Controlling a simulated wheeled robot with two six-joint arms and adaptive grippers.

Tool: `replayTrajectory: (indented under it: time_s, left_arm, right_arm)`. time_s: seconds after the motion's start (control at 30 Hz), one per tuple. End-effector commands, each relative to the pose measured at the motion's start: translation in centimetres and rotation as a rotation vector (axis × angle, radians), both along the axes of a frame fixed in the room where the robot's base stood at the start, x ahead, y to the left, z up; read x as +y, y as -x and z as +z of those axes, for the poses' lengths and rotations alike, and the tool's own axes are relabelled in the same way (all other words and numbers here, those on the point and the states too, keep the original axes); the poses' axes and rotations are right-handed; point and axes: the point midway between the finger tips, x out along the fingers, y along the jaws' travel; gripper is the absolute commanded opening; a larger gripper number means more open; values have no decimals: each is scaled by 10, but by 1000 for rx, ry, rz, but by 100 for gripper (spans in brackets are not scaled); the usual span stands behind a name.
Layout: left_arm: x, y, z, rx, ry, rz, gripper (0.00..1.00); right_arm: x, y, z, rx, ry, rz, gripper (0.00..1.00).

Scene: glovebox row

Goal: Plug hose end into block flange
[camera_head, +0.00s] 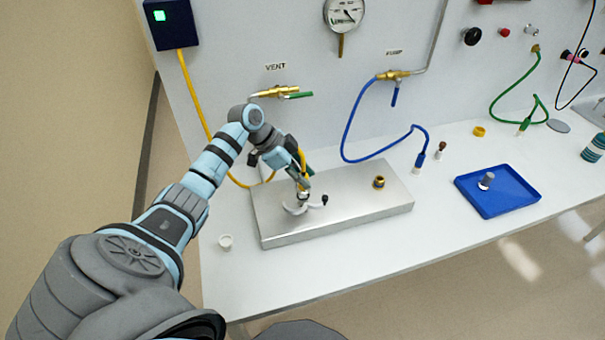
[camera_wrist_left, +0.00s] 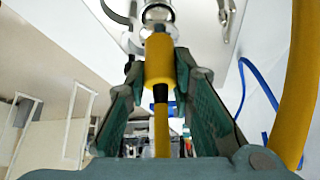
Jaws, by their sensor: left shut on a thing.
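My left gripper (camera_head: 303,184) is shut on the yellow hose end (camera_wrist_left: 159,62), which sits between its two green-lined fingers in the left wrist view. The hose end's metal tip (camera_wrist_left: 157,14) points away from the gripper. The steel block (camera_head: 345,217) lies on the bench, and the hose end is over its left part. A grey clamp (camera_head: 296,210) with a dark knob is at that spot. The flange there is largely hidden by the gripper; I cannot tell whether the tip is seated or just above. My right gripper is not in view.
A brass-yellow ring fitting (camera_head: 379,182) stands on the block's right part. A blue hose (camera_head: 346,140) hangs behind it. The bench front is clear.

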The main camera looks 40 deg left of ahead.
Motion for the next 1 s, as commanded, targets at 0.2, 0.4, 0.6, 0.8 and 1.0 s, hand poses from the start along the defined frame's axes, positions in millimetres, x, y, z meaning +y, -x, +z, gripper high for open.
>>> replayTrajectory:
  time_s: [0.2,0.4,0.6,0.8,1.0]
  left_arm:
    - [0,0,0,0,0,0,0]
    - [0,0,1,-1,1,0,0]
    - [0,0,0,-1,0,1,0]
    - [0,0,-1,-1,1,0,0]
    - [0,0,-6,-1,1,0,0]
  right_arm:
    - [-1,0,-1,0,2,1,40]
    - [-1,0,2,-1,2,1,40]
    - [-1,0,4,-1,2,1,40]
    - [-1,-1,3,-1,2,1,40]
    - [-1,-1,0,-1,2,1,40]
